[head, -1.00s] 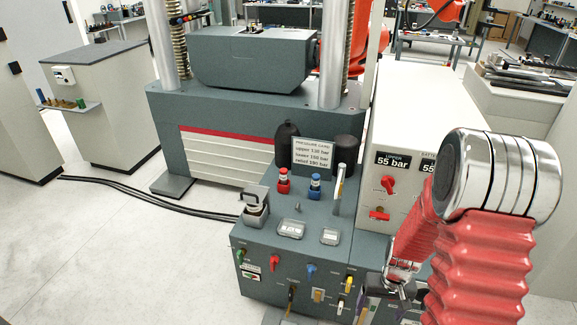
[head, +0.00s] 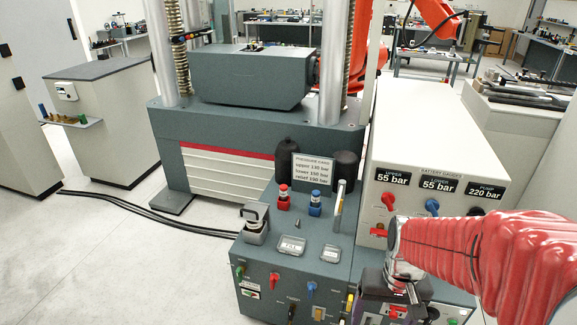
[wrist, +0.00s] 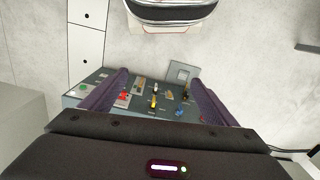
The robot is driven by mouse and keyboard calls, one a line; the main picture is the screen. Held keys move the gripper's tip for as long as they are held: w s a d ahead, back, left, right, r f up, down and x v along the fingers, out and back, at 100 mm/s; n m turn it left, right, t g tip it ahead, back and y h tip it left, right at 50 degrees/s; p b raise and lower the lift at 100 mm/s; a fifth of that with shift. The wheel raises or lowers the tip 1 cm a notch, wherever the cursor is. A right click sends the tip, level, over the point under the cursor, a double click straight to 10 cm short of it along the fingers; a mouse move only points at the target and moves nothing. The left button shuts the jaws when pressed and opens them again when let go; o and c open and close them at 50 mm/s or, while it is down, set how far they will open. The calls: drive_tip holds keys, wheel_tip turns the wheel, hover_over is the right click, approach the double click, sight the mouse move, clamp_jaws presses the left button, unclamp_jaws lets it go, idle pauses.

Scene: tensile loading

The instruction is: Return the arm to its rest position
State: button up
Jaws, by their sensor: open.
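My gripper shows in the wrist view with its two purple fingers apart (wrist: 163,80) and nothing between them. Beyond the fingers the wrist view shows a control panel with small coloured knobs (wrist: 154,102). In the head view my red-sleeved arm reaches in from the right edge, its wrist low in front of the white gauge cabinet (head: 420,115). The dark gripper body (head: 378,284) is partly seen at the bottom; its fingertips cannot be made out there.
The grey control console (head: 285,262) has red (head: 283,198) and blue (head: 315,201) knobs on top. The testing machine (head: 215,160) stands behind it. Black cables (head: 140,212) cross the floor at left. Open floor (head: 110,270) lies to the left.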

drive_tip(key=s+a+r+n+t, duration=0.1)
drive_tip(key=s+a+r+t, duration=0.1)
drive_tip(key=r, duration=0.6)
drive_tip(key=s+a+r+t, duration=0.2)
drive_tip(key=r+t, duration=0.1)
drive_tip(key=r, duration=0.5)
drive_tip(key=shift+s+a+r+n+t, duration=0.15)
drive_tip(key=shift+s+a+n+t, duration=0.2)
drive_tip(key=shift+a+n+t, duration=0.05)
